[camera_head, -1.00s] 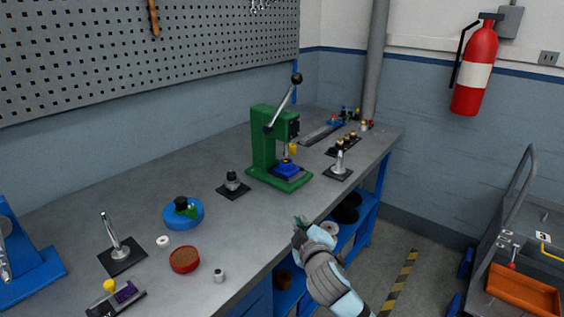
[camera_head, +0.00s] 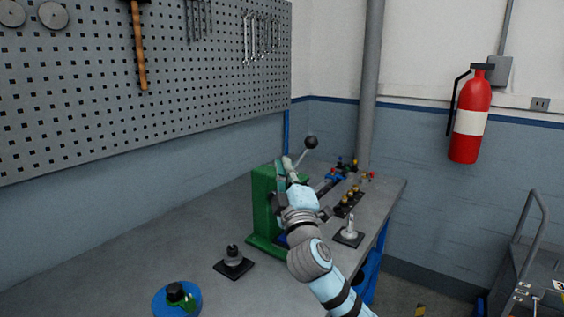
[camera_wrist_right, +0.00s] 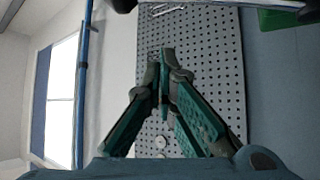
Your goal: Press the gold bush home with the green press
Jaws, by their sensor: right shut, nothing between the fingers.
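The green press (camera_head: 263,205) stands on the bench in the head view. Its lever ends in a black knob (camera_head: 311,142), up and to the right of the press top. My right gripper (camera_head: 281,168) is at the top of the press, beside the lever; I cannot tell whether it touches. Its fingers meet at the tips in the right wrist view (camera_wrist_right: 163,55), with nothing between them. My right arm hides the ram, most of the blue holder on the press base and any gold bush there. My left gripper is out of view.
A black rack with gold-topped pieces (camera_head: 350,197) and a post on a black plate (camera_head: 349,235) stand right of the press. A dark fixture (camera_head: 233,260) and a blue round dish (camera_head: 161,301) are at front left. The pegboard (camera_head: 200,70) is behind.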

